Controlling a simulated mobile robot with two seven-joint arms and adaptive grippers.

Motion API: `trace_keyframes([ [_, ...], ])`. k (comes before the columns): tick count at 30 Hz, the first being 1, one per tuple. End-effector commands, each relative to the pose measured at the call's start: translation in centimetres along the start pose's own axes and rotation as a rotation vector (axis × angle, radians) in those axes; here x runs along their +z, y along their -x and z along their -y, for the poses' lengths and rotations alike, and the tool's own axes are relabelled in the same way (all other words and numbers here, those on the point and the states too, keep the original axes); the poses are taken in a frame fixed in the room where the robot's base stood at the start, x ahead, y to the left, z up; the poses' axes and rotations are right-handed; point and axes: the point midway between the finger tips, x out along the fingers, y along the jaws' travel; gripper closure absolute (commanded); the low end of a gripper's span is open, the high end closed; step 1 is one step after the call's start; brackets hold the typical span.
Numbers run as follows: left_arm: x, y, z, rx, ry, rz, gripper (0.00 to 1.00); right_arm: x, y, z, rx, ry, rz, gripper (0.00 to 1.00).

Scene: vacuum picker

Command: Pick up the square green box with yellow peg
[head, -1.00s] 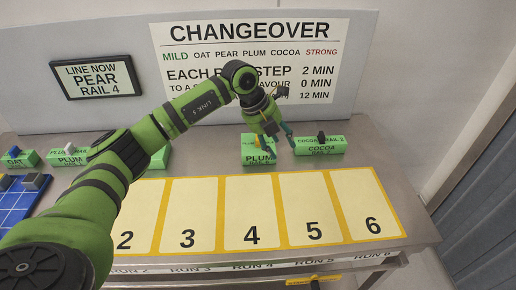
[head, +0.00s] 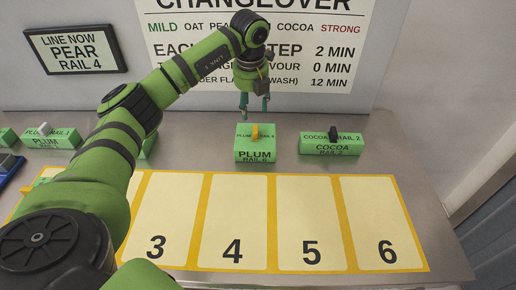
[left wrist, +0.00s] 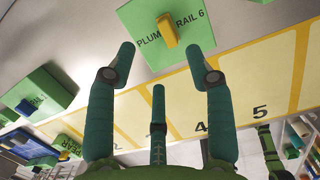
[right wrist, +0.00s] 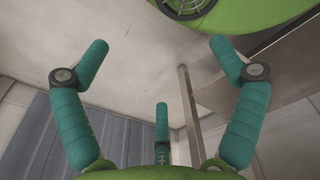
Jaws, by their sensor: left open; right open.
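The square green box (head: 255,155), labelled PLUM RAIL 6, stands on the counter behind the numbered panels, with a yellow peg (head: 255,131) upright on its top. My left gripper (head: 255,107) is open and empty, pointing down just above and behind the box in the head view. In the left wrist view the box (left wrist: 140,28) and its yellow peg (left wrist: 167,31) lie ahead of the open fingers (left wrist: 162,52), apart from them. My right gripper (right wrist: 160,48) is open and empty, away from the box; it does not show in the head view.
A longer green COCOA RAIL 2 box (head: 331,147) with a dark peg stands to the right. A green plum box (head: 50,140) with a grey peg is at the left. Cream numbered panels (head: 235,215) cover the front, empty near the box. A sign wall (head: 400,60) stands behind.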

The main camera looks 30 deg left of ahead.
Motion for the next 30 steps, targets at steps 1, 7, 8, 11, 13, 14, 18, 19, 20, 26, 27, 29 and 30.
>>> trace_keyframes([
  [1, -0.2, -1.1, 0.0, -0.001, 0.0, 0.001, 0.47, 1.3, -1.1, 0.2, -0.003, 0.0, 0.019, 0.05],
  [7, -0.2, -2.4, 0.0, 0.001, -0.001, -0.002, 0.47, 2.9, -0.3, 0.5, -0.007, 0.002, 0.044, 0.05],
  [8, -0.3, -2.7, 0.0, 0.001, -0.001, -0.002, 0.47, 2.7, -0.1, 0.5, -0.007, 0.002, 0.041, 0.05],
  [11, -0.5, -3.6, 0.1, 0.001, -0.002, -0.003, 0.47, 1.4, 0.6, 0.3, -0.004, 0.003, 0.022, 0.05],
  [13, -0.7, -4.6, 0.1, 0.001, -0.002, -0.005, 0.47, 0.1, 1.2, 0.2, -0.003, 0.003, 0.002, 0.05],
  [14, -0.8, -5.0, 0.1, 0.002, -0.001, -0.005, 0.47, -0.3, 1.6, 0.1, -0.002, 0.003, -0.006, 0.05],
  [18, -0.9, -7.2, 0.2, 0.0, -0.001, -0.004, 0.47, -1.1, 2.1, 0.0, -0.001, 0.003, -0.019, 0.05],
  [19, -0.9, -7.5, 0.2, -0.001, -0.001, -0.003, 0.47, -1.1, 2.2, 0.0, -0.001, 0.003, -0.018, 0.05],
  [20, -0.9, -7.8, 0.2, 0.0, -0.001, -0.002, 0.47, -1.0, 2.2, 0.0, -0.001, 0.003, -0.016, 0.05],
  [26, -0.8, -8.2, 0.2, -0.001, -0.002, 0.001, 0.47, 0.0, 2.2, 0.2, -0.003, 0.003, 0.001, 0.05],
  [27, -0.9, -8.2, 0.2, -0.001, -0.002, 0.001, 0.47, 0.2, 2.2, 0.2, -0.004, 0.003, 0.004, 0.05],
  [29, -0.9, -8.2, 0.2, -0.001, -0.002, 0.001, 0.55, 0.4, 2.2, 0.2, -0.004, 0.003, 0.008, 0.05],
  [30, -0.9, -8.2, 0.2, -0.001, -0.002, 0.001, 0.71, 0.5, 2.2, 0.3, -0.004, 0.003, 0.01, 0.05],
])
